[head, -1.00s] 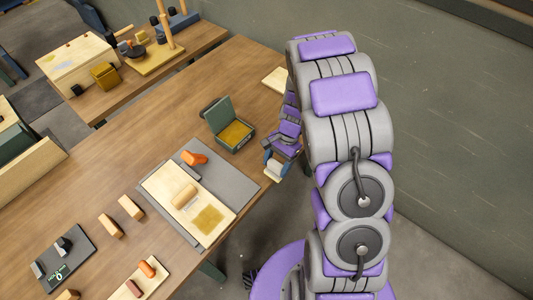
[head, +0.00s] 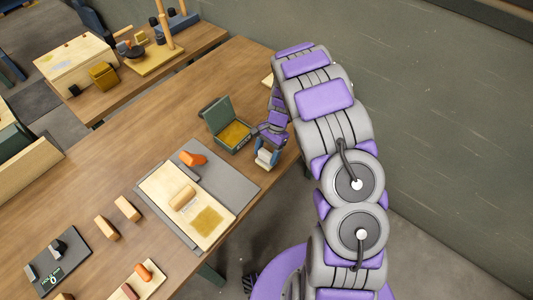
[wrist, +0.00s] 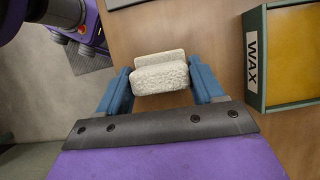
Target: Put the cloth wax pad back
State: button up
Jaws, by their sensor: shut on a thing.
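The cloth wax pad (wrist: 160,78) is a pale, fuzzy block with a lighter plate behind it. In the wrist view it sits between the two blue fingers of my gripper (wrist: 161,88), which is shut on it. In the head view my gripper (head: 267,155) is above the table's right edge, just right of the wax tin. The wax tin (head: 215,113) is green with its lid open and yellow wax inside. Its side, labelled WAX (wrist: 253,60), shows at the right of the wrist view, apart from the pad.
A grey mat (head: 237,180) with a pale board (head: 160,204) lies left of my gripper; an orange-handled tool (head: 193,158) and wooden roller (head: 183,197) rest there. Wooden blocks (head: 127,208) and a dark scale (head: 75,262) are farther left. A wall (head: 440,120) stands right.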

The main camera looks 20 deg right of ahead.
jog(key=o, duration=0.9)
jog(key=p+v, duration=0.3)
jog(key=v, duration=0.9)
jog(key=s+r+n+h, duration=0.1)
jog(key=s+r+n, duration=0.1)
jog(key=s+r, duration=0.6)
jog(key=s+a+r+n+h, duration=0.1)
jog(key=s+r+n, duration=0.2)
jog(key=s, duration=0.6)
jog(key=s+a+r+n+h, duration=0.1)
jog(key=s+r+n, duration=0.2)
jog(key=s, duration=0.7)
jog(key=s+a+r+n, duration=0.2)
jog(key=s+r+n, duration=0.1)
jog(key=s, duration=0.7)
jog(key=shift+s+a+r+t+h, duration=0.15)
jog(key=shift+r+t+h, duration=0.25)
